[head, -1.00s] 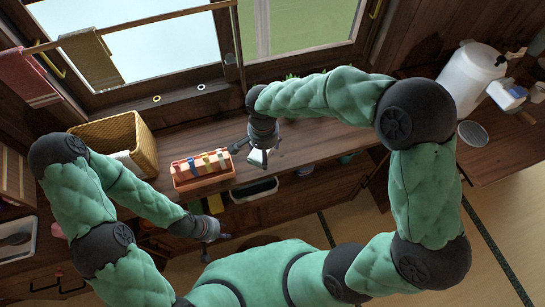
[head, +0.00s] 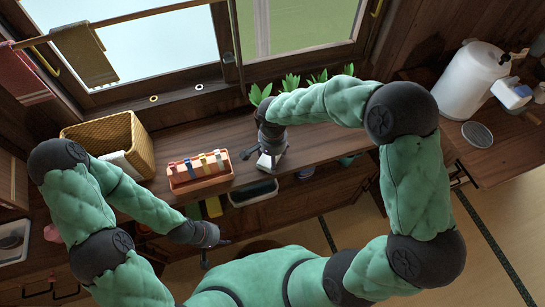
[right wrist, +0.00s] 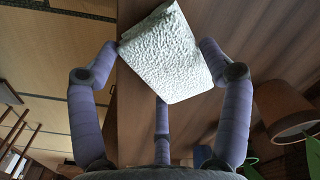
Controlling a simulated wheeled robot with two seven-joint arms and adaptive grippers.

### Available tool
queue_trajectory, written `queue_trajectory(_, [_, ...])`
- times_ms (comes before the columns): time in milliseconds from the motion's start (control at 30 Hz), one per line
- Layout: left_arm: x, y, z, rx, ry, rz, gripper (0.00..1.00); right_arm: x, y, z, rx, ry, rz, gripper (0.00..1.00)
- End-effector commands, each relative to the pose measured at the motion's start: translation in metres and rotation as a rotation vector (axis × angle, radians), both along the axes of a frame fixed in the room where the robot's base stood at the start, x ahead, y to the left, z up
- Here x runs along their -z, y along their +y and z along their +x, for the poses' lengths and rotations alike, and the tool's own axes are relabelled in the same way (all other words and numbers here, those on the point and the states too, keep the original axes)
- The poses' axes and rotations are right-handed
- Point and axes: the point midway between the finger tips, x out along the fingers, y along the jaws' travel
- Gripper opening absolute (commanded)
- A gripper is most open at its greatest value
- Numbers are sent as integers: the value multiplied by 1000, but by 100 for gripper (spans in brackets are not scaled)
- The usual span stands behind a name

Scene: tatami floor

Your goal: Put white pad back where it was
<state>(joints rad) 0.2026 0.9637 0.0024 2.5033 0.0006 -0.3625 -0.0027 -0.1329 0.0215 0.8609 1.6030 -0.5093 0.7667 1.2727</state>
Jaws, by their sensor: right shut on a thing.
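The white pad (right wrist: 165,55) is a thick block with a rough, pitted surface. It sits between the fingers of my right gripper (right wrist: 165,62) in the right wrist view, tilted, with its broad face towards the camera. In the head view, my right gripper (head: 267,154) is over the wooden counter, right of the orange tray, and the pad (head: 266,161) shows as a small pale patch below it. Whether the pad touches the counter is unclear. My left gripper (head: 215,252) has its fingers spread and empty, in front of the counter's edge.
The orange tray (head: 203,185) with coloured items stands on the counter (head: 320,142). A wicker basket (head: 143,145) is to its left. Green plants (head: 290,82) stand by the window behind my right arm. A white canister (head: 468,80) is at far right. Counter right of my gripper looks clear.

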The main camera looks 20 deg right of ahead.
Motion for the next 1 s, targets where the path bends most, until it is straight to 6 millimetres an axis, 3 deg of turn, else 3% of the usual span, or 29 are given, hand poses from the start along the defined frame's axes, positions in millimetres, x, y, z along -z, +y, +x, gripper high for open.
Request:
queue_trajectory(33, [1, 0, 0, 0, 0, 0, 40, 1, 0, 0, 0, 0, 0, 52])
queue_trajectory(67, [1, 0, 0, 0, 0, 0, 40, 2, 0, 0, 0, 0, 0, 81])
queue_trajectory(133, [1, 0, 0, 0, 0, 0, 40, 1, 0, 0, 0, 0, 0, 100])
queue_trajectory(567, [-1, 0, 0, 0, 0, 0, 40, -1, 0, 0, 0, 0, 0, 100])
queue_trajectory(767, [-11, 0, 0, 0, 0, 0, 40, -27, 0, 0, 1, -2, 1, 100])
queue_trajectory(1000, [-27, 0, 0, 0, 0, 0, 40, -76, 0, 0, 0, -3, 0, 100])
